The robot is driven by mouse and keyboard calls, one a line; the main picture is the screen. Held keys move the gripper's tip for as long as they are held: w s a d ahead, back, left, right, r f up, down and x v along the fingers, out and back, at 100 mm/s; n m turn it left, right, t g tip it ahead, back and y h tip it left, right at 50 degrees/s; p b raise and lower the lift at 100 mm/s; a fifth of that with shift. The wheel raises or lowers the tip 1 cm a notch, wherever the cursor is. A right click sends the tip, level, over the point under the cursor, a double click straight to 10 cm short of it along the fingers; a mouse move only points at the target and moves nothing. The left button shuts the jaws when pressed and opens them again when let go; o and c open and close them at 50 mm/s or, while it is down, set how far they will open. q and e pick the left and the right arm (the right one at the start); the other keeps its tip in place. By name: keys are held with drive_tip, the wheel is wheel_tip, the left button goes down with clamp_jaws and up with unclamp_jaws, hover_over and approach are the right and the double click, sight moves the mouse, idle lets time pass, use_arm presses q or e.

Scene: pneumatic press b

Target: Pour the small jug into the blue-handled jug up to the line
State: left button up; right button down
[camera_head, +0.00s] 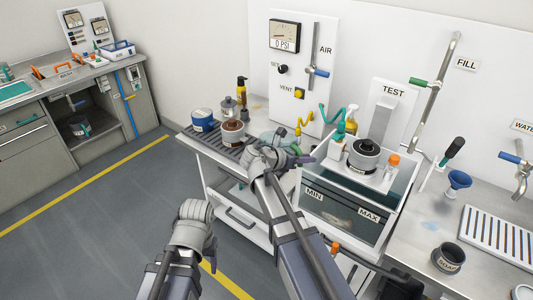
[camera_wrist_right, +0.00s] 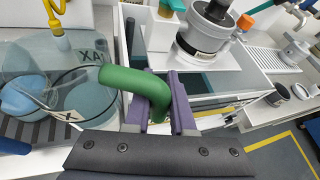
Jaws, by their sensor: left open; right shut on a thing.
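My right gripper (camera_wrist_right: 150,100) is shut on a curved green handle (camera_wrist_right: 125,82), with a purple finger on each side. The handle meets a clear jug (camera_wrist_right: 75,85) at its left, which has dark lettering. I cannot tell its liquid level. A rounded blue shape (camera_wrist_right: 22,98) shows at the left edge of that view; I cannot tell whether it is a handle. In the head view the right gripper (camera_head: 297,160) is over the bench's front edge, and the clear jug (camera_head: 275,136) is partly hidden behind it. My left gripper (camera_head: 193,212) is over the floor, empty, fingers mostly hidden.
A water tank (camera_head: 340,232) marked MIN and MAX stands right of the right gripper, with a grey lidded pot (camera_head: 364,154) above it. A blue tin (camera_head: 203,120) and a brown pot (camera_head: 232,133) are at the bench's left. Yellow tubing (camera_head: 304,124) hangs behind the jug.

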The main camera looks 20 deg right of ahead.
use_arm(q)
wheel_tip(320, 180, up, 6)
drive_tip(key=p, duration=0.5)
drive_tip(key=shift+p, duration=0.35)
use_arm(e)
wheel_tip(320, 180, up, 6)
drive_tip(key=shift+s+d, duration=0.1)
